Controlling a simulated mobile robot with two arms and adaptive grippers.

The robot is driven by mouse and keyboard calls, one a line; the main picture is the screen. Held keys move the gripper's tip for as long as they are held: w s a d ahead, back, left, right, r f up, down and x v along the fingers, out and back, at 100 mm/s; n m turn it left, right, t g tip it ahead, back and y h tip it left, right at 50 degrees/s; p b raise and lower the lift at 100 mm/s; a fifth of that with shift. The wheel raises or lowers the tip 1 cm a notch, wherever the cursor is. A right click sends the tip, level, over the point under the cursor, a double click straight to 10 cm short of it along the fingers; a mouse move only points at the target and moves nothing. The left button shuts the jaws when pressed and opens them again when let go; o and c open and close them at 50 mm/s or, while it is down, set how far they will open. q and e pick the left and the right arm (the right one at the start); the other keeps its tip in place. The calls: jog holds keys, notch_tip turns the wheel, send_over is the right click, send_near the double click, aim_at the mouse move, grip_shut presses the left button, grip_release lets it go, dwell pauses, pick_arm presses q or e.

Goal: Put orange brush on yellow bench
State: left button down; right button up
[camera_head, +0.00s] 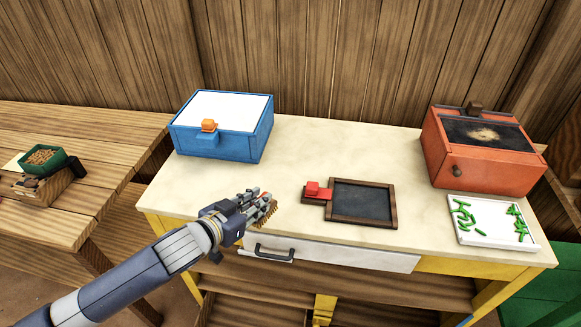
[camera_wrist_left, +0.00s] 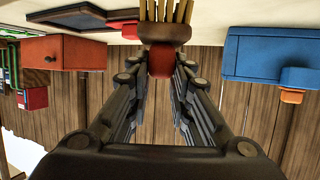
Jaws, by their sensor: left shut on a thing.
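My left gripper (camera_head: 258,202) is shut on the orange brush (camera_head: 268,212), over the front left part of the yellow bench (camera_head: 300,150). The brush shows tan bristles in the head view. In the left wrist view the brush (camera_wrist_left: 165,32) has a brown block with pale bristles and a red-orange knob between the fingers. The gripper hides much of it in the head view, and I cannot tell whether the bristles touch the bench top. The bench has a cream top and yellow frame. My right gripper is not in view.
On the bench stand a blue box (camera_head: 215,145), a dark framed slate (camera_head: 362,201) with a red block (camera_head: 313,189), an orange-red box (camera_head: 470,165) and a white tray (camera_head: 475,236) of green pieces. A drawer handle (camera_head: 273,252) juts out in front. The middle back is clear.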

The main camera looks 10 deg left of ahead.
pick_arm(q)
jog(key=w+a+f+p, duration=0.1)
jog(key=w+a, duration=0.2)
jog(key=a, duration=0.1)
jog(key=w+a+f+p, duration=0.1)
jog(key=w+a+p, duration=0.1)
jog(key=w+a, duration=0.1)
jog(key=w+a+f+p, duration=0.1)
jog(key=w+a+f, duration=0.1)
jog(key=w+a, duration=0.2)
jog(key=shift+a+p, duration=0.35)
jog(key=shift+a, duration=0.35)
jog(key=shift+f, duration=0.5)
jog(key=c, duration=1.4)
grip_release()
jog(key=shift+f, duration=0.15)
jog(key=shift+c, duration=0.2)
